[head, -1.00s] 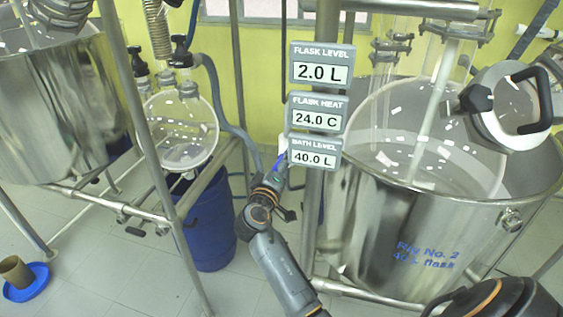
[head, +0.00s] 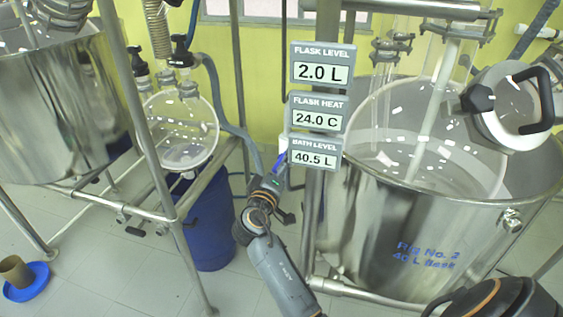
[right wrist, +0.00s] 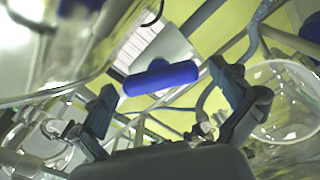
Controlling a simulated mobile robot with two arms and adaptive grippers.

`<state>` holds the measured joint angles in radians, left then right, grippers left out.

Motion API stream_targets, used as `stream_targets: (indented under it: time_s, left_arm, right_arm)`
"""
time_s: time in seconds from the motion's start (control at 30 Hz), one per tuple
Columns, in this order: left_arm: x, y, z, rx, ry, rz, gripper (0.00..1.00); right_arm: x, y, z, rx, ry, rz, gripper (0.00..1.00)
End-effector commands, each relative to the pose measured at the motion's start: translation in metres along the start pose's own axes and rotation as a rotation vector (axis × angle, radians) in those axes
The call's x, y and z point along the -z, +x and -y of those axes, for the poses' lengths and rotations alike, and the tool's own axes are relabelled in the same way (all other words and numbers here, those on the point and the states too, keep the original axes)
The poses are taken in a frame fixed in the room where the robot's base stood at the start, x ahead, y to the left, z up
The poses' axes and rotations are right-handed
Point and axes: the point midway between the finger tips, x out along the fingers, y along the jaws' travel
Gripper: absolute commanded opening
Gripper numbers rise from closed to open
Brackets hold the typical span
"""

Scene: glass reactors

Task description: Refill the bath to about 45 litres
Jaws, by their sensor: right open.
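The steel bath of Rig No. 2 (head: 395,235) stands at the right in the head view, with a clear glass flask (head: 470,160) inside. The bath level display (head: 314,152) reads 40.5 L. A blue handle (head: 280,160) shows by the post left of the bath, partly hidden by my gripper. My right gripper (head: 283,172) is at this handle. In the right wrist view, the blue handle (right wrist: 162,78) lies between the fingertips of my right gripper (right wrist: 161,84), which are open and appear clear of it. My left gripper is not in view.
Displays above read flask level 2.0 L (head: 320,66) and flask heat 24.0 C (head: 318,113). A round glass vessel (head: 180,130) and a blue drum (head: 208,230) stand left of my arm. Steel posts and rails surround the gripper.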

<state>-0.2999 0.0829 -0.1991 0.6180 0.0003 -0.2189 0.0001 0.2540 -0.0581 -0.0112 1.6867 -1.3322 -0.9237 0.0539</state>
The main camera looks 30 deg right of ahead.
Motion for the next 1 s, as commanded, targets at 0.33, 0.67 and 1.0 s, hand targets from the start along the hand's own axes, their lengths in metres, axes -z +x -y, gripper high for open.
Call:
stream_targets:
  time_s: [0.33, 0.67, 1.0]
  left_arm:
    - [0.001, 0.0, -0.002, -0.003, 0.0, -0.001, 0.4]
    - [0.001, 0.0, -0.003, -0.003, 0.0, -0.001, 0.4]
    - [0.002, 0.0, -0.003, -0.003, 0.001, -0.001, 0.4]
  right_arm:
    - [0.0, -0.055, 0.0, 0.001, 0.0, -0.001, 1.0]
    - [0.0, -0.064, -0.001, -0.001, 0.0, 0.0, 1.0]
    - [0.0, -0.064, -0.001, -0.001, 0.0, 0.0, 1.0]
